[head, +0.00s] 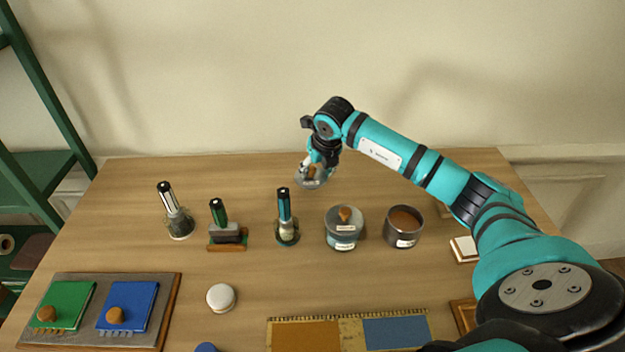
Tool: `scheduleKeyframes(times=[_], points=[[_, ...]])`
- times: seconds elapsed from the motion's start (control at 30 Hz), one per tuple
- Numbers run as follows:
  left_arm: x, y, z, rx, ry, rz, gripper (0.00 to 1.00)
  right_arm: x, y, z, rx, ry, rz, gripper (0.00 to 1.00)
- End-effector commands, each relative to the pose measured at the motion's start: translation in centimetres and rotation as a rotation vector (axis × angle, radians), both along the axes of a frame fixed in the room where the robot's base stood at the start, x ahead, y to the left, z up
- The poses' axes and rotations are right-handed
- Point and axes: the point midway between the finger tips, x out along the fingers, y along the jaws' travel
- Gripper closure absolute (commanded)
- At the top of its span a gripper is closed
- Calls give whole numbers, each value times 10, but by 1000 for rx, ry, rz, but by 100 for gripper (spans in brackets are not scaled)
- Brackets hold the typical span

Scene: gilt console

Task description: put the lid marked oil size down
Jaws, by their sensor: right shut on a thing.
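My right gripper (320,163) is shut on a small grey lid (309,183) with a pale label, over the back middle of the table. The writing on the label is too small to read. I cannot tell whether the lid touches the table. A grey pot (404,241) stands open on the right, brown inside, with a label on its front. To its left a similar pot (344,244) has its lid on, with a brown knob and a label. My left gripper is not in view.
Brushes stand in a row of holders (180,222) on the left. A tray (171,300) with green and blue blocks lies front left, near a white round thing (221,297). A board (350,318) with brown and blue panels lies in front. The back left table (150,172) is clear.

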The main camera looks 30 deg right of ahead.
Motion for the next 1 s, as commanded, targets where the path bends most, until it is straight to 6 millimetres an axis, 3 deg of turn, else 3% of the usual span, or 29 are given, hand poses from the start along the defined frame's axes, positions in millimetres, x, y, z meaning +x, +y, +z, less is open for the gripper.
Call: scheduleKeyframes(times=[0.43,0.77,0.8,1.0], points=[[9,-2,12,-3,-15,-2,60,0,1,-47,1,1,0,75],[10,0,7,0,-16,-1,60,0,1,-52,0,-2,0,75],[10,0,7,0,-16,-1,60,0,1,-52,0,-2,0,49],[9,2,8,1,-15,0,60,0,0,-51,1,-1,0,27]])
